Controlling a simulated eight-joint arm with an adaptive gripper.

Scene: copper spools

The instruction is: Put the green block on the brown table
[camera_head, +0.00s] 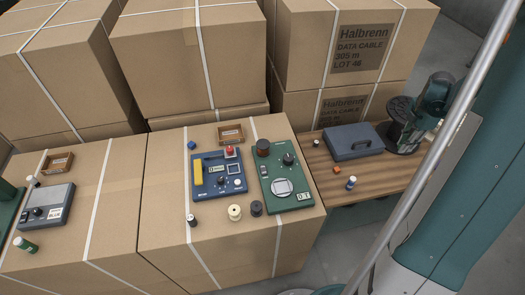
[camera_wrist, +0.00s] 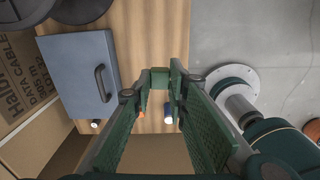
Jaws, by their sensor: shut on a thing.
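My gripper (camera_wrist: 160,80) has its two green fingers reaching down over the brown table (camera_wrist: 150,35). They are shut on a small green block (camera_wrist: 160,76) at their tips, in the wrist view. In the head view my gripper (camera_head: 410,138) is over the right part of the brown table (camera_head: 376,184), right of the blue case. The block cannot be made out clearly there. The held block seems to be above the table top; whether it touches cannot be told.
A blue case (camera_head: 353,141), an orange block (camera_head: 337,169) and a blue-white bottle (camera_head: 351,183) stand on the table. Black spools (camera_wrist: 80,8) stand at its right end. Boxes (camera_head: 340,60) rise behind. Bare wood lies in front of the case.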

